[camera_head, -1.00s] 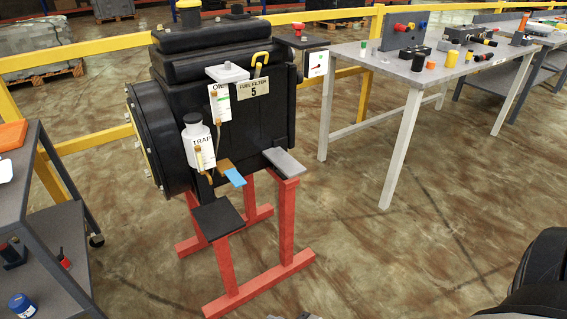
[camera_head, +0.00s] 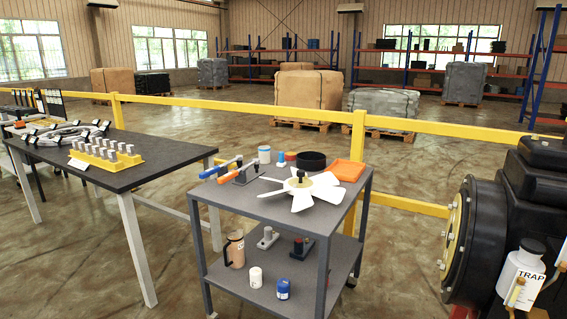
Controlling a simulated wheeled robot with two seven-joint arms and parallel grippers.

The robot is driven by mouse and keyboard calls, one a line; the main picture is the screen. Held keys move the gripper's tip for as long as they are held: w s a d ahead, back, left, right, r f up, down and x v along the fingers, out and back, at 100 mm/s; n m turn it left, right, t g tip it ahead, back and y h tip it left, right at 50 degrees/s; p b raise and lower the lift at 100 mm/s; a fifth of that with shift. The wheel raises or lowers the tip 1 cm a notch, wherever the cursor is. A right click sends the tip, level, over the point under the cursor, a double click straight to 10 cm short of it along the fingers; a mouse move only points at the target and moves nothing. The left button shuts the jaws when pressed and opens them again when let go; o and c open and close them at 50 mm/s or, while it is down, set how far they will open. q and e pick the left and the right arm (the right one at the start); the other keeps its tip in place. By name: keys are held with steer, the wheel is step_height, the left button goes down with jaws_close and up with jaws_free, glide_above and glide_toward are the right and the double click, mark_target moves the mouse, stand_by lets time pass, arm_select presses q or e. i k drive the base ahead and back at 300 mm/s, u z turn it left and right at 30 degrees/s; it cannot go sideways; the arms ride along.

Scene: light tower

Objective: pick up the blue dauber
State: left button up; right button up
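Blue items show on the grey two-tier cart. A small blue piece (camera_head: 281,160) stands at the back of its top, beside a red-orange piece (camera_head: 290,156). A blue jar with a pale label (camera_head: 283,289) stands on the lower shelf near the front edge. A tool with a blue handle (camera_head: 216,172) lies at the top's left side. I cannot tell which of these is the blue dauber. Neither of my grippers is in view.
The cart top (camera_head: 257,206) also holds a white fan (camera_head: 302,194), a black ring (camera_head: 311,160) and an orange tray (camera_head: 347,170). A brown mug (camera_head: 235,250) and white jar (camera_head: 255,277) share the lower shelf. A dark table (camera_head: 140,170) stands left, black machine (camera_head: 487,230) right.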

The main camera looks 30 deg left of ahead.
mark_target(281, 164)
steer(key=u, duration=2.4)
steer(key=i, duration=3.1)
steer(key=z, duration=3.5)
